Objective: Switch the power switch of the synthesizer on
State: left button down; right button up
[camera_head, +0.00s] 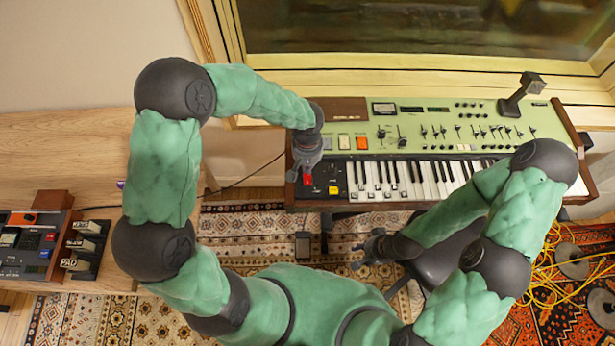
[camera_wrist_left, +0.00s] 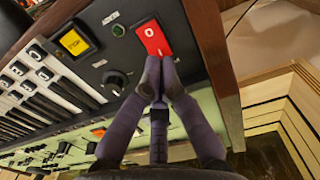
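The synthesizer (camera_head: 480,120) has a green panel, a keyboard and wooden ends, and stands below the window. Its red power switch (camera_wrist_left: 151,36), marked with a white O, sits on the dark front panel near one wooden end. It also shows as a small red patch in the head view (camera_head: 307,180). My left gripper (camera_wrist_left: 160,62) has its fingertips together with nothing between them. The tips overlap the switch's lower edge in the wrist view; I cannot tell whether they touch it. My right gripper (camera_head: 368,250) hangs empty in front of the keyboard, fingers apart.
A yellow button (camera_wrist_left: 75,42), a small green light (camera_wrist_left: 118,30) and a black knob (camera_wrist_left: 115,80) lie near the switch. A wooden desk (camera_head: 60,150) with devices is at the left. Yellow cables (camera_head: 550,275) lie on the right floor.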

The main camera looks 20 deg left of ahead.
pick_arm(q)
jog(key=shift+f+b, duration=1.05)
jog(key=shift+f, duration=0.15)
dwell(0.9)
jog(key=shift+r, duration=0.15)
jog(key=shift+r+p, duration=2.4)
jog(key=shift+r, duration=1.05)
jog(key=shift+f, duration=0.1)
